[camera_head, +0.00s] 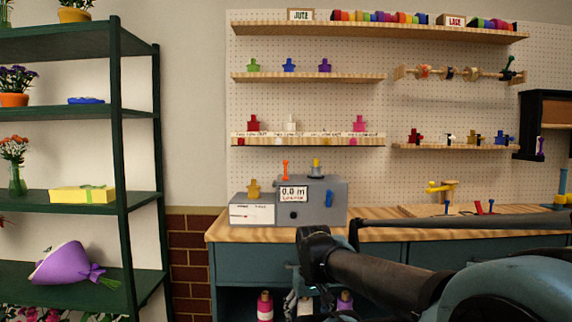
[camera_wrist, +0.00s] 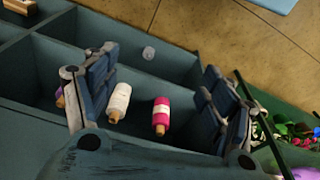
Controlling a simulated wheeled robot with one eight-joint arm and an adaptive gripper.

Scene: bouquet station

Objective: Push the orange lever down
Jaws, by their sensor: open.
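The orange lever (camera_head: 285,168) stands upright on top of the grey machine (camera_head: 325,212), near its left end, on the wooden workbench. The machine has a display reading "0.0 m", a yellow knob on top and a blue lever on its front. My gripper (camera_head: 305,303) hangs below and in front of the bench top, well under the lever and apart from it. In the wrist view my gripper (camera_wrist: 157,68) is open with nothing between its fingers. The lever does not show in the wrist view.
Below the gripper are cubbies (camera_wrist: 180,92) with a white bottle (camera_wrist: 119,100) and a pink bottle (camera_wrist: 161,115). A white-fronted box (camera_head: 252,212) with a yellow piece on top adjoins the machine's left. A green shelf rack (camera_head: 118,130) stands left. My arm crosses the bench front at right.

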